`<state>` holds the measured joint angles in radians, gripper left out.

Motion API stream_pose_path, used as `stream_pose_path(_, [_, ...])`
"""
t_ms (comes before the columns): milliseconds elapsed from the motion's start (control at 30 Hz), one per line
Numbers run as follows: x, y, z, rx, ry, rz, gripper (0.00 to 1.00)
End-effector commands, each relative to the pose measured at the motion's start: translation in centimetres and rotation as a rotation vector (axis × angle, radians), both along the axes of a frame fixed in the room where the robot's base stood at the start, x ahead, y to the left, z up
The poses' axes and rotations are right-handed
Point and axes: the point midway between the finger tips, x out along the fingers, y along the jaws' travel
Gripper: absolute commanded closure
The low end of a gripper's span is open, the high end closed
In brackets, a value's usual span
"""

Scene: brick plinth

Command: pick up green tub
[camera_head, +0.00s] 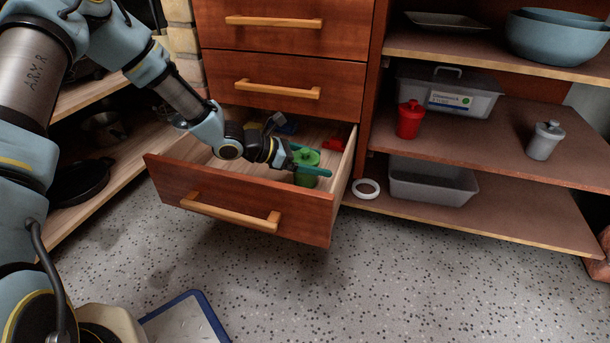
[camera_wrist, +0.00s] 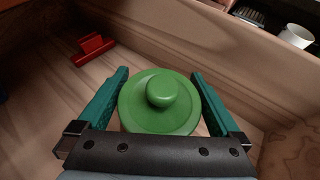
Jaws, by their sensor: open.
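The green tub (camera_head: 306,160) stands upright inside the open drawer (camera_head: 240,205), near its right front corner. Its round lid with a knob fills the middle of the wrist view (camera_wrist: 158,102). My gripper (camera_head: 312,164) is open, with one teal finger on each side of the tub. In the wrist view the fingers (camera_wrist: 160,80) flank the lid, with a narrow gap visible on the right and the left finger very close to the lid. Whether either finger touches the tub's body is hidden below the lid.
The drawer walls are close to my gripper. A white ring (camera_head: 366,188) and a grey bin (camera_head: 432,184) are on the lower shelf to the right.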

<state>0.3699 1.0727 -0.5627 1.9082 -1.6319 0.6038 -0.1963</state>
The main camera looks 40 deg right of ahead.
Motion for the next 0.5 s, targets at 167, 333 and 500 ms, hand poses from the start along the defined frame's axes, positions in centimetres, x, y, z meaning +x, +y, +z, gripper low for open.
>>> stream_pose_path(167, [0.01,0.03,0.04,0.0,0.0,0.0,0.11])
stream_pose_path(333, [0.01,0.03,0.04,0.0,0.0,0.0,0.3])
stream_pose_path(500, [0.01,0.03,0.04,0.0,-0.001,0.0,0.49])
